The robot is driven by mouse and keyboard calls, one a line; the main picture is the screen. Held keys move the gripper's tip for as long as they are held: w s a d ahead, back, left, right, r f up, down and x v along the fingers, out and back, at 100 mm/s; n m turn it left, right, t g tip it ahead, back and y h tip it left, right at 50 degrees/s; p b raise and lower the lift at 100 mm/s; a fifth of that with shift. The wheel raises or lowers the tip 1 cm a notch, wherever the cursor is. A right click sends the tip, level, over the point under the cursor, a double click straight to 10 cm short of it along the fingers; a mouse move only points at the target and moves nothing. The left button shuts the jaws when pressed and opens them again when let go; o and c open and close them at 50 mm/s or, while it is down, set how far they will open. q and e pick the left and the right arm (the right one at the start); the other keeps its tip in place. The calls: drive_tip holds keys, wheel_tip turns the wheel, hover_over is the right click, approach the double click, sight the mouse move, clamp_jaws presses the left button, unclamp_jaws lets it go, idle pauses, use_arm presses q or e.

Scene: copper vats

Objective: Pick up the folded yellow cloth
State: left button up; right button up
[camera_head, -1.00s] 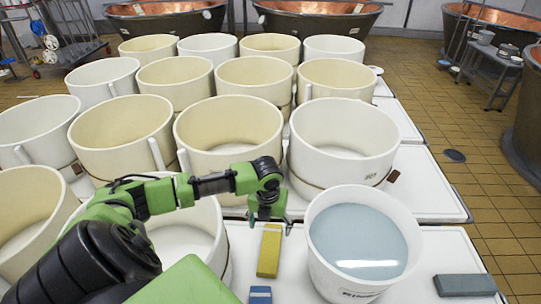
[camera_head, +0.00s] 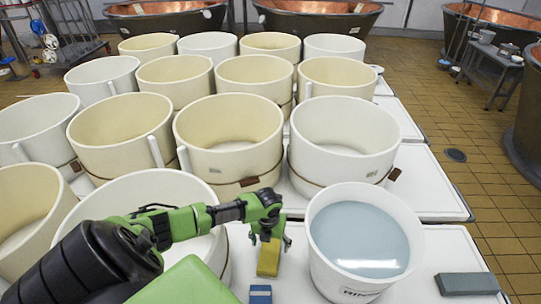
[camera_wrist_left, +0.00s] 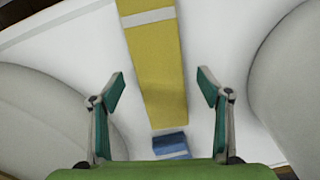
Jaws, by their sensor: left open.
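The folded yellow cloth (camera_head: 268,259) lies flat on the white table, between a large white tub on the left and the water-filled bucket on the right. It is a long narrow strip with a pale stripe in the left wrist view (camera_wrist_left: 158,75). My left gripper (camera_head: 271,240) hangs above its far part and hides that part in the head view. In the left wrist view the gripper (camera_wrist_left: 160,90) is open, its two fingers on either side of the cloth with gaps to it. My right gripper does not show.
A blue folded cloth (camera_head: 260,293) lies just in front of the yellow one. The white bucket of water (camera_head: 335,275) stands close on the right, a white tub (camera_head: 100,205) close on the left. A grey-blue block (camera_head: 467,284) lies further right. Several tubs stand behind.

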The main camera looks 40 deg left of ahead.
use_arm(q)
drive_tip(key=shift+w+a+f, duration=0.1)
drive_tip(key=shift+w+f, duration=0.05)
drive_tip(key=shift+f, duration=0.7)
drive_tip(key=shift+c, duration=0.3)
drive_tip(key=c, duration=1.3)
drive_tip(key=shift+r, duration=0.1)
